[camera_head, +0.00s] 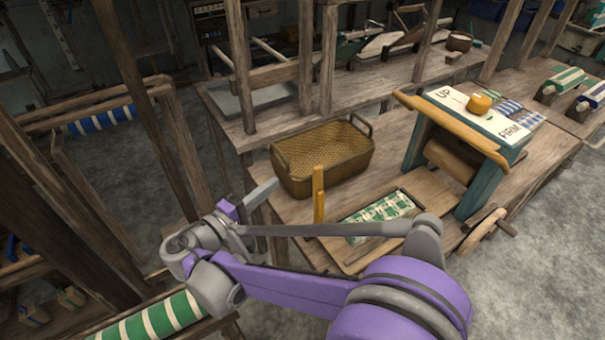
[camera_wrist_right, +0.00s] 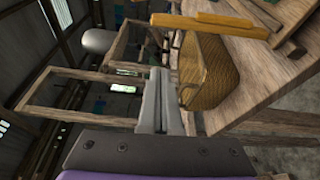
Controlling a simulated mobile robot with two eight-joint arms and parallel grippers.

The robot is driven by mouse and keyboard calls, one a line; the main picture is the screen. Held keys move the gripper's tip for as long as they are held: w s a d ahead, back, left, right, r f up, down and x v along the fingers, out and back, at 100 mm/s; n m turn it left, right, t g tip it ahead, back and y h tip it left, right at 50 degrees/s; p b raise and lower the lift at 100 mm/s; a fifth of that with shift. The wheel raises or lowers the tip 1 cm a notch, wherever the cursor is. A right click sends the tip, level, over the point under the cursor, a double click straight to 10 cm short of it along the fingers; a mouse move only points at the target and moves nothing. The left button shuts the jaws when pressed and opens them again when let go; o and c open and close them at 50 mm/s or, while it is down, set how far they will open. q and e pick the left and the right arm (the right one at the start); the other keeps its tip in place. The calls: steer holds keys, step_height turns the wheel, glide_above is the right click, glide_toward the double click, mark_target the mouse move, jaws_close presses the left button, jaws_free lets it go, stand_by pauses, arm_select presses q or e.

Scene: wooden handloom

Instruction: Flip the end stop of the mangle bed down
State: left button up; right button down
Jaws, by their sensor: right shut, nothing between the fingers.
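The end stop (camera_head: 319,193) is a narrow yellow bar standing upright at the near left end of the mangle bed (camera_head: 347,262). It shows as a yellow bar across the top of the right wrist view (camera_wrist_right: 210,24). A green and white checked cloth (camera_head: 385,212) lies on the bed, partly behind my right arm. The mangle (camera_head: 482,190) has teal posts and a wooden roller. My right gripper (camera_head: 262,194) is shut and empty, left of the end stop and apart from it. Its closed fingers show in the wrist view (camera_wrist_right: 160,102). My left gripper is not in view.
A woven basket (camera_head: 322,160) sits on the bench behind the end stop, close to my right gripper; it also shows in the wrist view (camera_wrist_right: 208,72). Loom posts (camera_head: 180,135) stand at the left. A green and white roll (camera_head: 155,322) lies at the lower left.

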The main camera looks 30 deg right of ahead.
mark_target(318, 198)
steer(key=x, duration=1)
steer(key=s, duration=0.4)
steer(key=shift+d+r, duration=0.2)
steer(key=shift+r, duration=0.05)
steer(key=shift+s, duration=0.1)
